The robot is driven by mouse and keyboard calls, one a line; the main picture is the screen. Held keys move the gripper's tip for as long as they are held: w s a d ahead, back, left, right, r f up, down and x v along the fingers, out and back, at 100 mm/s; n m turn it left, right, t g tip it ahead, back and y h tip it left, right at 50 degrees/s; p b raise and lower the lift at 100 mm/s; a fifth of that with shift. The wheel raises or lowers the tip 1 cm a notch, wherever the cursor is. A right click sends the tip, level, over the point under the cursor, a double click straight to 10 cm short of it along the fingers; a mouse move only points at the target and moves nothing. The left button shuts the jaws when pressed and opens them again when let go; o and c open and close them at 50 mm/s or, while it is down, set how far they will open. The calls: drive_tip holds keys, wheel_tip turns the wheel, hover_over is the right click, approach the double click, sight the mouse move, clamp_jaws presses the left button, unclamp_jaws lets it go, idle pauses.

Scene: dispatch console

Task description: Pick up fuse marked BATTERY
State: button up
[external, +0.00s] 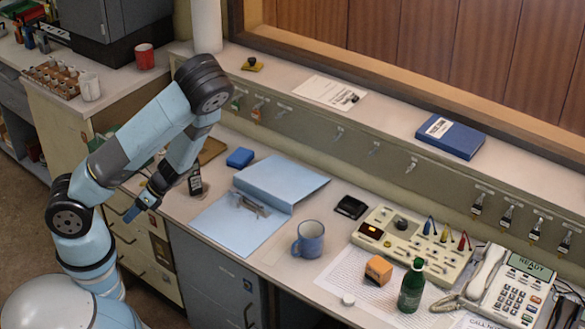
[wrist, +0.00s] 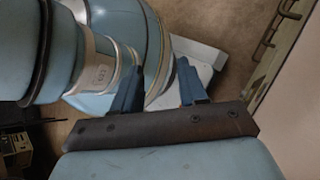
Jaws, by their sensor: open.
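I cannot make out a fuse marked BATTERY in either view; any such lettering is too small to read. My gripper (external: 134,212) is in front of the desk's left part, near its front edge, and points down. In the wrist view my gripper (wrist: 160,75) shows two blue fingers spread apart with nothing between them. Behind them are my own blue body parts and the floor. Small coloured pieces hang on the panel (external: 257,107) behind the desk, and a brown rack (external: 62,82) of small items stands on the left cabinet. I cannot tell whether any is a fuse.
A black handset (external: 195,182) stands close right of my gripper. An open blue binder (external: 240,222), blue mug (external: 309,240), switch console (external: 400,246), orange box (external: 378,270), green bottle (external: 411,288) and telephone (external: 512,290) crowd the desk. Drawers (external: 130,235) lie below its left end.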

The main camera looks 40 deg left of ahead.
sight(163, 156)
drive_tip(key=a+f+m+y, duration=0.2)
drive_tip(key=a+m+y, duration=0.1)
drive_tip(key=a+y, duration=0.3)
drive_tip(key=w+a+r+m+t+y, duration=0.1)
drive_tip(key=w+t+y, duration=0.1)
drive_tip(key=w+t, duration=0.1)
drive_tip(key=w+a+r+m+t+y, duration=0.1)
drive_tip(key=w+r+m+t, duration=0.1)
drive_tip(key=w+t, duration=0.2)
drive_tip(key=w+a+r+m+t+y, duration=0.1)
drive_tip(key=w+r+m+t+y, duration=0.1)
drive_tip(key=w, duration=0.3)
drive_tip(key=shift+a+r+t+y, duration=0.2)
drive_tip(key=shift+t+y, duration=0.1)
drive_tip(key=shift+t, duration=0.5)
drive_tip(key=w+d+m+t, duration=0.1)
drive_tip(key=w+d+t, duration=0.1)
drive_tip(key=w+d+f+m+t+h, duration=0.1)
drive_tip(key=w+d+m+t, duration=0.1)
drive_tip(key=d+t, duration=0.1)
drive_tip(key=w+d+m+t+h, duration=0.1)
drive_tip(key=w+d+t, duration=0.1)
drive_tip(key=shift+d+f+t, duration=0.25)
drive_tip(key=shift+t, duration=0.05)
drive_tip(key=shift+x, duration=3.7)
drive_tip(key=shift+w+x, duration=0.2)
drive_tip(key=shift+x, duration=2.9)
drive_tip(key=shift+d+f, duration=0.1)
drive_tip(key=shift+d, duration=0.05)
drive_tip(key=c, duration=0.7)
